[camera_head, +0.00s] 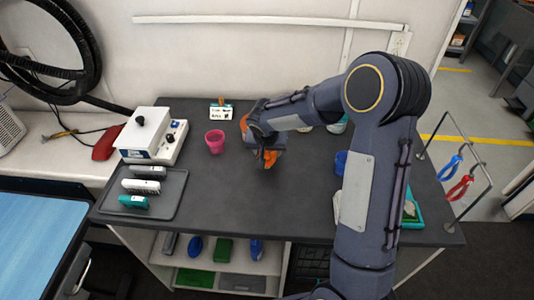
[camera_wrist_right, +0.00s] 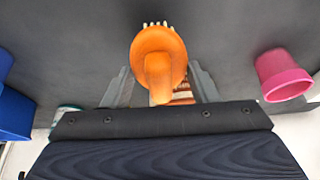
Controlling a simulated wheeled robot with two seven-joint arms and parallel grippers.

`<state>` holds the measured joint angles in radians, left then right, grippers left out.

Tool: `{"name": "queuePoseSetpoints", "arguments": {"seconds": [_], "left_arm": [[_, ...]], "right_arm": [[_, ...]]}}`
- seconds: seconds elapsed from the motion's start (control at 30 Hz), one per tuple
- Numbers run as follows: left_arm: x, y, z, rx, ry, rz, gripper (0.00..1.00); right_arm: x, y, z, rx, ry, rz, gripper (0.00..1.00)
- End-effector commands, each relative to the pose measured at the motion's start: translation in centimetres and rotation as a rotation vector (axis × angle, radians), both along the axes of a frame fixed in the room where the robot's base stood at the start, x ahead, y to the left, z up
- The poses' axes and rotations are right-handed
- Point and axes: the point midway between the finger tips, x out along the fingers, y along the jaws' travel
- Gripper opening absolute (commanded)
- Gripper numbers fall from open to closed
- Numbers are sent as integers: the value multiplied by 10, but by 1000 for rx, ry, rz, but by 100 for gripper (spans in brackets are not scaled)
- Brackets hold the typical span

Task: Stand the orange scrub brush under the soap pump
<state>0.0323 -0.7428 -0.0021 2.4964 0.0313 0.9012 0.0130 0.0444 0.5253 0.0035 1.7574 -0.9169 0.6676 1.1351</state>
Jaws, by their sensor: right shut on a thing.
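The orange scrub brush (camera_wrist_right: 158,58) is between the two fingers of my right gripper (camera_wrist_right: 160,88) in the right wrist view. Its rounded orange body faces the camera, and pale bristles show at its far edge. In the head view orange parts of the brush (camera_head: 269,158) show at my right gripper (camera_head: 264,152), over the middle of the dark counter; the wrist hides much of it. I cannot make out the soap pump for certain; a white and teal thing (camera_head: 339,126) is partly hidden behind my right arm. My left gripper is not in view.
A pink cup (camera_head: 215,142) stands left of the gripper, also in the wrist view (camera_wrist_right: 284,76). A small sign (camera_head: 221,113) stands behind it. A grey tray (camera_head: 165,208) with clippers and a white box (camera_head: 143,133) are left. A blue cup (camera_head: 341,161) is right. The front-middle counter is clear.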

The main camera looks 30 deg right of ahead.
Motion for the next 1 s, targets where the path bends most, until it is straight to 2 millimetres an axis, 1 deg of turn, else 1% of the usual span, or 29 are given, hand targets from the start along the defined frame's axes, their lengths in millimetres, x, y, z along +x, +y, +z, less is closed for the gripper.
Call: {"name": "queuePoseSetpoints", "arguments": {"seconds": [0.03, 0.13, 0.37, 0.5, 0.53, 0.7, 1.0], "left_arm": [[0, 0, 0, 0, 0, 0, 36], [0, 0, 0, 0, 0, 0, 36], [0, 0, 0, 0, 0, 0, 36], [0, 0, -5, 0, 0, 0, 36], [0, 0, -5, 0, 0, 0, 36], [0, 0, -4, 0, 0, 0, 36], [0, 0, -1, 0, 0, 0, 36]], "right_arm": [[-1, 1, -10, 1, 4, 1, 29], [-1, 1, -20, 1, 3, 2, 29], [-1, 1, -21, 1, 0, 0, 29], [-1, 1, -25, 1, 0, 0, 29], [-1, 1, -24, 1, 0, 0, 55], [-1, 1, -23, 2, 1, 0, 75], [-1, 1, -21, 1, 2, 0, 75]]}}
